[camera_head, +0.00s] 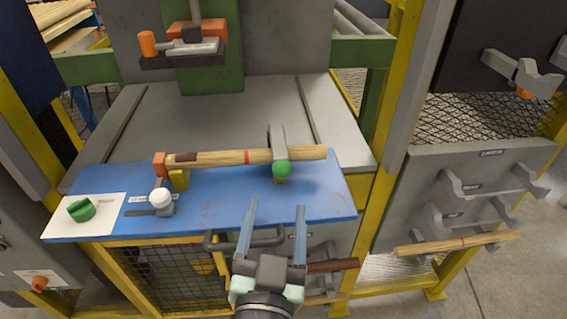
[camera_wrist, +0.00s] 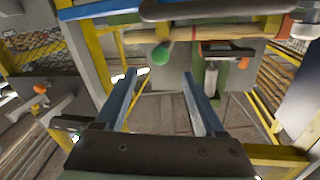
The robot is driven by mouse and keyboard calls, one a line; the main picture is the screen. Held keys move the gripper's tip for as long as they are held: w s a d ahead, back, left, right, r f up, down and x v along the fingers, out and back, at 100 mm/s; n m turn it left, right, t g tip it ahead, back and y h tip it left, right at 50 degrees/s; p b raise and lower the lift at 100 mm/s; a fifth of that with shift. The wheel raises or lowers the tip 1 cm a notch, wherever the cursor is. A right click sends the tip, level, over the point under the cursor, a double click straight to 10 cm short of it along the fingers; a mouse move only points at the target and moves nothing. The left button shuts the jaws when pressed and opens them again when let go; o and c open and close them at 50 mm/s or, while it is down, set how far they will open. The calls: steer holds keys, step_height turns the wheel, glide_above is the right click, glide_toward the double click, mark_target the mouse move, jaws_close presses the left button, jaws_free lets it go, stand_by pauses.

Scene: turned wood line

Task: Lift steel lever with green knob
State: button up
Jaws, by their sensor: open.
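The steel lever (camera_head: 276,138) stands at the right part of the blue bench plate (camera_head: 225,205), with a round green knob (camera_head: 282,168) at its near end. It crosses a turned wooden bar (camera_head: 215,158) that lies along the plate. My gripper (camera_head: 276,204) is open and empty, in front of the green knob and apart from it. Most of the lever is hard to make out there.
A white-knobbed lever (camera_head: 160,198) and a green rotary handle (camera_head: 81,210) are at the plate's left. An orange block (camera_head: 160,165) meets the bar's left end. A grey bar handle (camera_head: 222,243) lies below the plate's front edge. Yellow posts (camera_head: 385,150) stand to the right.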

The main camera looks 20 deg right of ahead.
mark_target(284, 176)
steer(key=p+x, duration=0.1)
steer(key=x, duration=0.9)
steer(key=c, duration=1.1)
jaws_close()
steer(key=shift+s+d+f, duration=0.1)
steer(key=shift+d, duration=0.1)
